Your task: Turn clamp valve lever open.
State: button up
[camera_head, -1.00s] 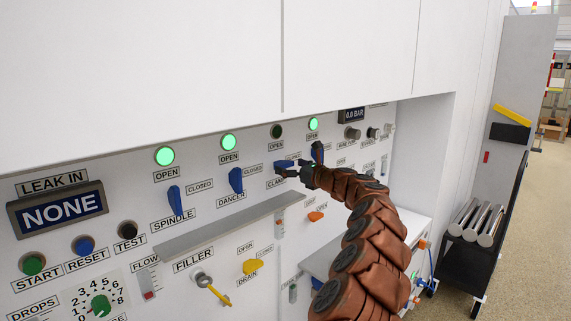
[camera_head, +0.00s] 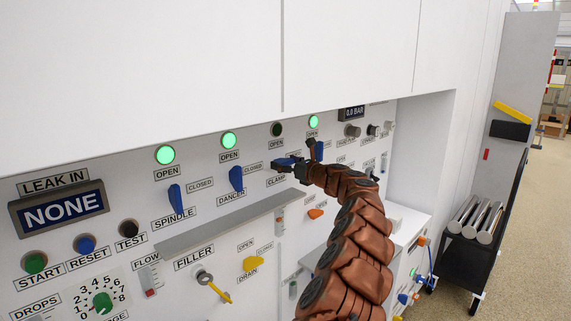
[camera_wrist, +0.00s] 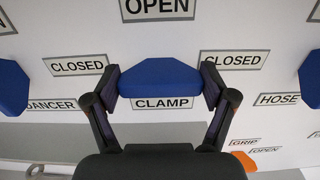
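The clamp valve lever (camera_wrist: 160,78) is a blue handle above the CLAMP label, with an OPEN label above it and CLOSED labels to both sides. In the head view the clamp lever (camera_head: 283,162) lies roughly level, partly hidden by my gripper. My gripper (camera_wrist: 160,85) has its fingers spread wide, one at each end of the lever. The pads are very close to the lever's ends; I cannot tell whether they touch. My gripper also shows in the head view (camera_head: 288,167). The lamp (camera_head: 276,130) above the clamp lever is dark.
The blue dancer lever (camera_head: 236,178) and spindle lever (camera_head: 175,198) stand upright to the left, under lit green lamps. A grey ledge (camera_head: 225,226) juts out below them. An orange lever (camera_wrist: 245,160) is at the lower right in the wrist view.

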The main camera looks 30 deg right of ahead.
jog(key=c, duration=0.5)
jog(key=shift+c, duration=0.2)
jog(key=shift+f+b, duration=0.1)
jog(key=shift+b, duration=0.2)
jog(key=shift+f+n+b, duration=0.1)
jog(key=shift+n+b, duration=0.9)
jog(key=shift+n, duration=0.1)
jog(key=n+b, duration=0.4)
jog(key=shift+a+f+n, duration=0.1)
jog(key=shift+n, duration=0.2)
jog(key=n+b, duration=0.4)
jog(key=n, duration=0.1)
jog(key=shift+a, duration=0.1)
jog(key=n+b, duration=0.2)
jog(key=n, duration=0.1)
jog(key=shift+n, duration=0.3)
jog(key=shift+n+b, duration=0.75)
jog(key=shift+n, duration=0.45)
